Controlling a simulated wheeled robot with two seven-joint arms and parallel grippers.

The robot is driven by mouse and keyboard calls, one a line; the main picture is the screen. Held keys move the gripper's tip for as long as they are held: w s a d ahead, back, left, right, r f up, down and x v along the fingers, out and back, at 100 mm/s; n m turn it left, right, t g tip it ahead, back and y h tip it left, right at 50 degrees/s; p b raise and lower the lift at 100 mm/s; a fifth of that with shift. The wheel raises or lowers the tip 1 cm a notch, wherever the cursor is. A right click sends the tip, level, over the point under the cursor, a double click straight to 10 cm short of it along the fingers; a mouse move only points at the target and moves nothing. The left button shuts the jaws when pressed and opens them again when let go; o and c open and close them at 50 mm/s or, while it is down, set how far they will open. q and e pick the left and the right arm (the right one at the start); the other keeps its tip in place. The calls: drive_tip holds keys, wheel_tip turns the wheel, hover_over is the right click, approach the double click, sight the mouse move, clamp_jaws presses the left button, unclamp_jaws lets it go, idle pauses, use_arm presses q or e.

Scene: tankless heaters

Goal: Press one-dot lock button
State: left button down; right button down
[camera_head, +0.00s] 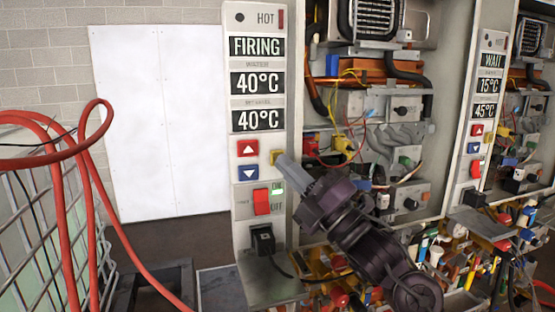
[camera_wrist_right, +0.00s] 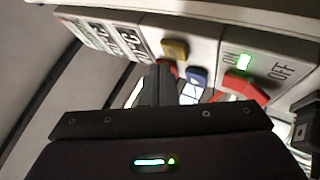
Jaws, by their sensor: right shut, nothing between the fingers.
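The nearer heater's white control panel (camera_head: 236,150) has a single dark dot (camera_head: 239,16) beside its HOT label. A yellow button (camera_head: 277,156) sits on the panel's right side, level with the red up-arrow button (camera_head: 248,147). The yellow button (camera_wrist_right: 175,49) also shows in the right wrist view, just above the fingertips. My right gripper (camera_head: 285,163) is shut and empty, its tip beside the yellow button's lower right. The closed fingers (camera_wrist_right: 165,78) point at the panel in the wrist view. I cannot tell whether they touch the button. My left gripper is out of view.
A blue down-arrow button (camera_head: 248,173) and a red switch (camera_head: 261,202) lit ON are below. A second heater panel (camera_head: 487,100) stands right, reading WAIT. Red hoses (camera_head: 62,190) and a wire rack (camera_head: 30,200) are left. Cluttered parts (camera_head: 450,255) lie lower right.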

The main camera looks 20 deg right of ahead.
drive_tip(key=shift+w, duration=0.1)
idle(0.4)
drive_tip(key=shift+w, duration=0.35)
drive_tip(key=shift+w, duration=0.25)
idle(0.4)
drive_tip(key=shift+s+b, duration=0.2)
drive_tip(key=shift+b, duration=0.1)
drive_tip(key=shift+s, duration=0.55)
drive_tip(key=s+b, duration=0.2)
drive_tip(key=s, duration=0.4)
